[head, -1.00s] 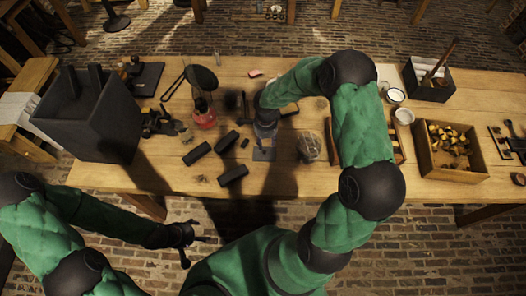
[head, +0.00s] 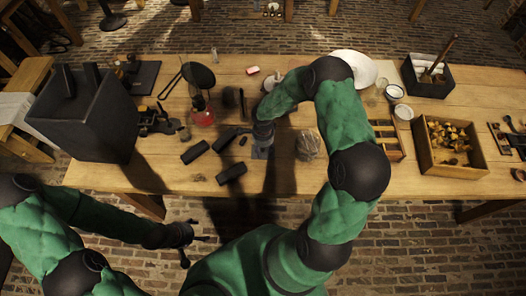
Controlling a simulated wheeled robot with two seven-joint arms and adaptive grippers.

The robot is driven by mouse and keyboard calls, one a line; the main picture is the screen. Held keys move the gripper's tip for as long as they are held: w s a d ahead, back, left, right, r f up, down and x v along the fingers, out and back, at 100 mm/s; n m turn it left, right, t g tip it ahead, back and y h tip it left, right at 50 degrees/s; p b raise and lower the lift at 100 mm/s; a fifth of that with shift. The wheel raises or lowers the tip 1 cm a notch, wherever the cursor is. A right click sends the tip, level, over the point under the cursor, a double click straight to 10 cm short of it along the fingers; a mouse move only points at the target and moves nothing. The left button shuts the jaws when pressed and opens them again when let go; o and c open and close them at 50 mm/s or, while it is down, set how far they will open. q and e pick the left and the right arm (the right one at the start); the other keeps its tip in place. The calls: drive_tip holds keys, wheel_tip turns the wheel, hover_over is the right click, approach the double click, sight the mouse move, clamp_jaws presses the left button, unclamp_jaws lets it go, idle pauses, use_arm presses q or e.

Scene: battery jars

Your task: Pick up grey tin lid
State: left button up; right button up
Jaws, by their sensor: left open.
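A small flat grey square piece (head: 262,153) lies on the table's front middle part, below my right gripper; I cannot tell whether it is the tin lid. My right gripper (head: 263,142) points down just over it, and my own wrist hides most of the fingers. Whether it touches or holds anything cannot be seen. My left gripper (head: 195,250) is open and empty, low in front of the table's front edge.
A glass jar (head: 308,145) stands just right of my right gripper. Dark blocks (head: 195,152) lie to its left, near a red lamp (head: 203,117). A black bin (head: 85,120) stands at the left. A wooden box (head: 443,168) and a white plate (head: 352,67) are to the right.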

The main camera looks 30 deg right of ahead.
clamp_jaws()
